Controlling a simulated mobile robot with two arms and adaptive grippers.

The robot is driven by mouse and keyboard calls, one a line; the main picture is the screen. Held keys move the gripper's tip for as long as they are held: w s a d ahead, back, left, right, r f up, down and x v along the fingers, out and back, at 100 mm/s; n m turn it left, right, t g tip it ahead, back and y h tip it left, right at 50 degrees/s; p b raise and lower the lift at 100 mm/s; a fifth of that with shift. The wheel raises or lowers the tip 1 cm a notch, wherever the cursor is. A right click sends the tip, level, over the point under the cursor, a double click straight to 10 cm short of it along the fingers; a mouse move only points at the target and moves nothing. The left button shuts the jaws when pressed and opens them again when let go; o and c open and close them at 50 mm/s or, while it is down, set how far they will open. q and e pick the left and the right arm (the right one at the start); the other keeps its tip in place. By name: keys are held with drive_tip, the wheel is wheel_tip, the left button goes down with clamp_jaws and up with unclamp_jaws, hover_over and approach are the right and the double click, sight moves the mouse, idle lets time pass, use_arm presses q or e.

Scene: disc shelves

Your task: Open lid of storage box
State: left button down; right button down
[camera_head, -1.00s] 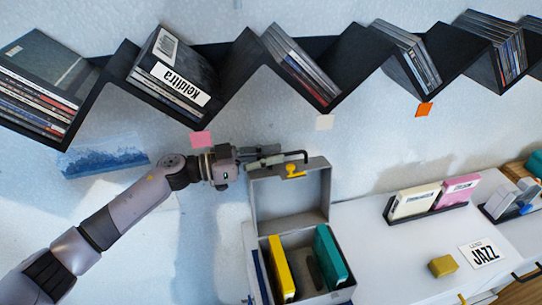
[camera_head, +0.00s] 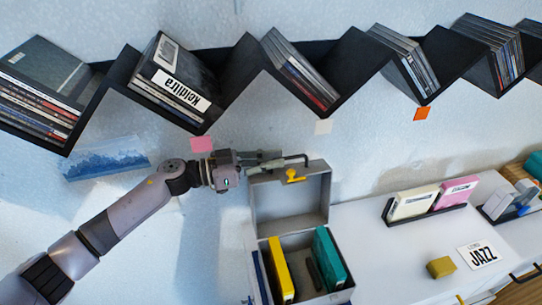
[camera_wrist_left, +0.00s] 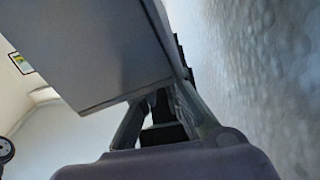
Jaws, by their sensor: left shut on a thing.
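The grey storage box (camera_head: 308,297) stands on the white surface at lower centre in the head view. Its lid (camera_head: 290,203) is raised upright at the back, with a yellow latch (camera_head: 292,176) and a dark handle (camera_head: 296,159) at its top edge. A yellow case (camera_head: 281,268) and a teal case (camera_head: 328,258) stand inside. My left gripper (camera_head: 268,161) is at the lid's top left, shut on the lid around the handle end; the exact contact is unclear. In the left wrist view, the lid's grey panel (camera_wrist_left: 95,50) fills the upper left, against the fingers (camera_wrist_left: 160,115). My right gripper is not in view.
A black zigzag shelf (camera_head: 235,85) with discs runs along the wall above. To the right on the white surface are a rack with cream (camera_head: 412,203) and pink (camera_head: 458,191) cases, a yellow block (camera_head: 440,267) and a JAZZ card (camera_head: 479,255).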

use_arm(q)
drive_tip(key=shift+s+d+r+m, duration=0.15)
drive_tip(key=shift+s+r+m, duration=0.15)
drive_tip(key=shift+s, duration=0.3)
drive_tip(key=c, duration=1.7)
unclamp_jaws()
drive_tip(key=shift+w, duration=0.1)
drive_tip(key=v, duration=1.2)
drive_tip(key=shift+f, duration=0.1)
